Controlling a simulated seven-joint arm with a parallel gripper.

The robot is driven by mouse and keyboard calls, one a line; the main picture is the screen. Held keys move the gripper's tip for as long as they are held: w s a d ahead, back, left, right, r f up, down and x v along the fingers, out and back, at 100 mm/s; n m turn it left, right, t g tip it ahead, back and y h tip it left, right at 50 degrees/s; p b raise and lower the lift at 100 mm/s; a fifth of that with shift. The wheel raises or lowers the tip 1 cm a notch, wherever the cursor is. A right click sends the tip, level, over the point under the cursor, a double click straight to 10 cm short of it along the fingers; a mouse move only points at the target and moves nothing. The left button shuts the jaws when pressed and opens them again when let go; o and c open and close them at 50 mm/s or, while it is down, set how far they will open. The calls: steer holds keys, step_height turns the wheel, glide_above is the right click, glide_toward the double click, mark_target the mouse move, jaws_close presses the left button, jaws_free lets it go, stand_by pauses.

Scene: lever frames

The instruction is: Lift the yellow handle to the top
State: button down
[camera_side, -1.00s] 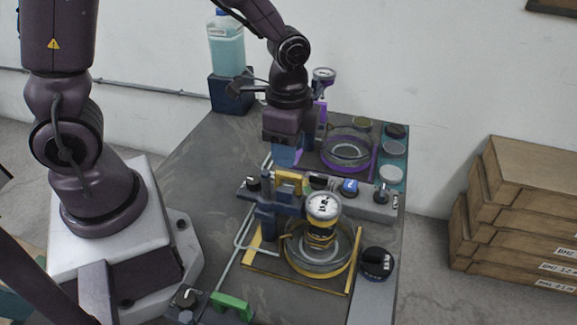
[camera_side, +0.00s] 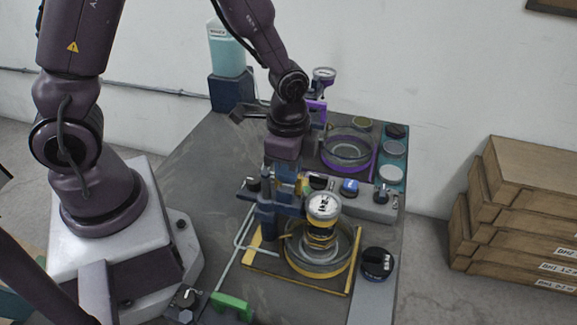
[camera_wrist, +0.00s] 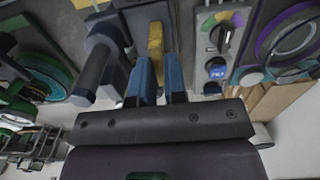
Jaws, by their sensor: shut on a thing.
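The yellow handle (camera_wrist: 155,42) shows in the wrist view between the tips of my gripper (camera_wrist: 158,70), whose two blue fingers are shut on it. In the side view my gripper (camera_side: 286,188) points down at the dark blue lever stand (camera_side: 266,212) and hides most of the handle. The stand rises beside a yellow-edged base (camera_side: 262,268) that carries a round glass dish and a white-faced gauge (camera_side: 322,206). How high the handle sits along its travel I cannot tell.
A grey panel (camera_side: 333,184) with several knobs and a blue button lies just behind the lever. A purple-edged dish station (camera_side: 348,150) stands farther back. A green handle (camera_side: 232,305) is at the front. A bottle (camera_side: 227,50) stands on a dark block at the back left.

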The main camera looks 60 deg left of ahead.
steer(key=shift+r, duration=2.55)
steer(key=c, duration=1.2)
jaws_free()
steer(key=shift+o, duration=0.2)
step_height(320, 180, up, 13)
steer(key=shift+f, duration=0.1)
